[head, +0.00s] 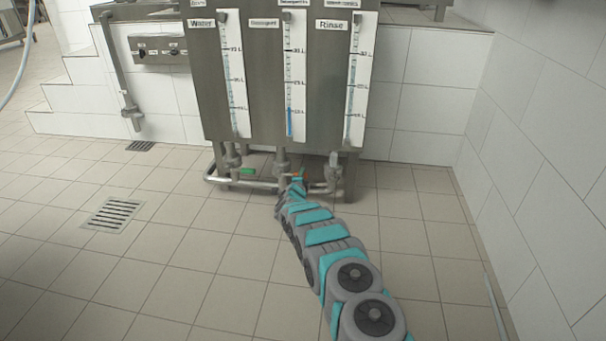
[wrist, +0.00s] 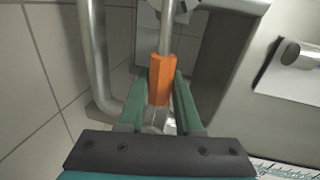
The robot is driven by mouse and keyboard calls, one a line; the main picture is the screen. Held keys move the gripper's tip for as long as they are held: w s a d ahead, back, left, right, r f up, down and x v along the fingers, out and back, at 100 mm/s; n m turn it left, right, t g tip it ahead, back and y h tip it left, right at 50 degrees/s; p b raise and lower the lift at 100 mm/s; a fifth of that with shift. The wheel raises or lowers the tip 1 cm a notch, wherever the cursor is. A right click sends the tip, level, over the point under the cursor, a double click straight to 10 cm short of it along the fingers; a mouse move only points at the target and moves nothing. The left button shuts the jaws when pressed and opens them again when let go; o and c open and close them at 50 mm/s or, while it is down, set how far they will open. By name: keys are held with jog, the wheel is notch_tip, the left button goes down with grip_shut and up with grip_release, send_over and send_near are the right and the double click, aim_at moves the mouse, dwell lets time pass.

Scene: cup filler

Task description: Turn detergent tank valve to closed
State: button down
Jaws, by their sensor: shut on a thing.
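The detergent tank (head: 267,70) is the middle of three steel tank sections, with a level gauge (head: 294,75) on its front. A pipe (head: 282,160) comes down below it. An orange valve handle (head: 295,175) shows there, small and partly hidden by my arm's end. In the wrist view the orange handle (wrist: 161,76) lies between the two teal fingers of my gripper (wrist: 162,98). My gripper is shut on it, one finger on each side. The valve body at the handle's root is mostly hidden.
The water tank (head: 208,75) stands left, with a green handle (head: 247,171) below it. The rinse tank (head: 330,75) stands right, with its own valve pipe (head: 333,172). A low horizontal pipe (head: 230,183) runs near the floor. The tiled floor in front is open, with a drain grate (head: 113,214).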

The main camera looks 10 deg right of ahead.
jog(key=shift+a+f+m, duration=0.1)
jog(key=shift+f+m, duration=0.2)
jog(key=shift+f, duration=0.05)
dwell(0.3)
jog(key=c, duration=0.6)
grip_release()
jog(key=p+v, duration=0.1)
jog(key=v, duration=0.6)
jog(key=shift+s+r, duration=0.15)
jog(key=shift+s, duration=0.2)
